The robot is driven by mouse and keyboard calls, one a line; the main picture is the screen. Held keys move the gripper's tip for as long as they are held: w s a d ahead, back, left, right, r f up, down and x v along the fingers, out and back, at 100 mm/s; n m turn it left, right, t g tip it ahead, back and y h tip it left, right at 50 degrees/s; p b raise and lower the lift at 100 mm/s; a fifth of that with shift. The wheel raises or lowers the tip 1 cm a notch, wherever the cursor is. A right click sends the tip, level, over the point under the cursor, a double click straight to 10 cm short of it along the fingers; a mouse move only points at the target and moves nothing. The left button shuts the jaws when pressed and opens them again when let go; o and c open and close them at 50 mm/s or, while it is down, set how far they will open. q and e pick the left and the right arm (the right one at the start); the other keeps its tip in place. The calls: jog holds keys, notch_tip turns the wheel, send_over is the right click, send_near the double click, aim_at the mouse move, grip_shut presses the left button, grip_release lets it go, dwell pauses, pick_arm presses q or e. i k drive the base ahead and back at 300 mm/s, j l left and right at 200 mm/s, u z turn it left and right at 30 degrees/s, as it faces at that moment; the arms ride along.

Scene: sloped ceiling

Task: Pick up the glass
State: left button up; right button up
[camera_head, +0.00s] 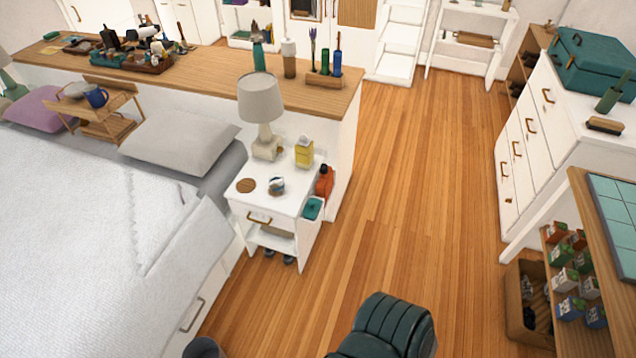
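A small, roundish, clear-looking object with blue and white on it, which may be the glass (277,186), stands on the white nightstand (236,199) beside the bed. It is too small to make out its shape or whether it holds anything. A round brown coaster (246,186) lies just left of it, apart from it. Neither of my grippers can be made out in the head view.
A lamp (261,105) and a yellow box (304,152) stand behind on the nightstand. The bed (70,250) is left. A dark green ribbed object (388,328) is at the bottom. The wooden floor (400,190) is clear between nightstand and right-hand drawers (530,140).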

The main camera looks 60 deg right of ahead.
aim_at(276, 180)
jog(key=z, duration=1.45)
